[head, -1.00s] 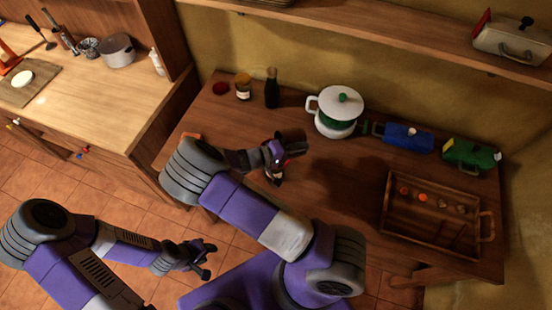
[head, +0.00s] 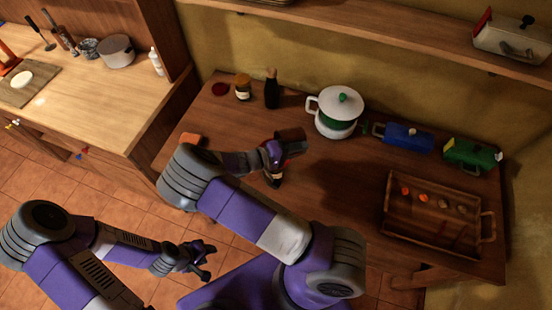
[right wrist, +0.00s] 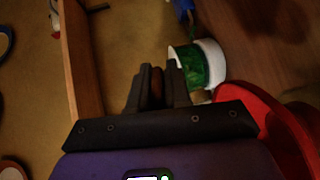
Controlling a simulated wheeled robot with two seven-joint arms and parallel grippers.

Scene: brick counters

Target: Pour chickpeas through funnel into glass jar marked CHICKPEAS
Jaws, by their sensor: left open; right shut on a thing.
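My right gripper (right wrist: 155,90) is shut on a small dark reddish-brown thing (right wrist: 156,86), mostly hidden between the fingers. In the head view the right gripper (head: 274,177) is over the middle of the table, in front of the dark bottle. A small jar (head: 243,91) with a pale label stands at the back left of the table; its lettering is too small to read. I cannot make out a funnel or the chickpeas for certain. My left gripper (head: 203,262) is open and empty, low over the floor in front of the table.
A red round thing (head: 220,89), dark bottle (head: 271,92) and white-and-green pot (head: 337,122) stand along the back. Blue (head: 408,138) and green (head: 470,155) containers are at right, behind a wooden tray (head: 436,248). A large red shape (right wrist: 268,117) is close in the right wrist view.

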